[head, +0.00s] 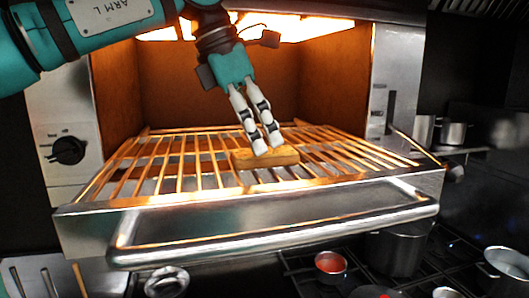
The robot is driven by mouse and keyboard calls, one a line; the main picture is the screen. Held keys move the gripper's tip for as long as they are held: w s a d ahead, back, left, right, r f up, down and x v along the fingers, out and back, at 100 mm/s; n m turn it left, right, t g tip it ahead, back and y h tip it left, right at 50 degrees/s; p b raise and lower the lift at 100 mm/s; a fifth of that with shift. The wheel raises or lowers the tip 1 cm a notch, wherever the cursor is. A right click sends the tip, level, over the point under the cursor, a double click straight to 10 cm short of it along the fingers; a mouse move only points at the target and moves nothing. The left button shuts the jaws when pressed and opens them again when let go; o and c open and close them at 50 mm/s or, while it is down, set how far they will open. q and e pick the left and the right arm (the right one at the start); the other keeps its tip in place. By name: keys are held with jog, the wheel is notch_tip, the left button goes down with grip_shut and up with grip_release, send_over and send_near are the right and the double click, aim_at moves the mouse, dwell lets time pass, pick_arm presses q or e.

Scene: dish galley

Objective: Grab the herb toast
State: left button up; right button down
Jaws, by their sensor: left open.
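The herb toast (280,158) is a small golden-brown slab lying on the wire rack near the middle. My left gripper (265,148) comes down from above, its two light fingers pointing at the toast. The jaws are open with a narrow gap. Whether the fingertips touch the toast cannot be told. My right gripper is not in view.
The rack (170,175) sits in a lit grill oven (350,80), pulled out behind a metal front with a bar handle (275,233). Side walls flank the rack. Below are a stove with pots (400,250) and a small red-filled pan (331,263).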

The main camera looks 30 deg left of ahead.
pick_arm(q)
jog(key=x, duration=0.3)
jog(key=shift+a+p, duration=0.1)
jog(key=shift+p, duration=0.2)
jog(key=shift+w, duration=0.1)
jog(key=c, duration=1.2)
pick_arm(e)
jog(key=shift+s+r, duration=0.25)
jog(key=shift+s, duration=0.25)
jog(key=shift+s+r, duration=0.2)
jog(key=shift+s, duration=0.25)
pick_arm(q)
jog(key=shift+c, duration=0.2)
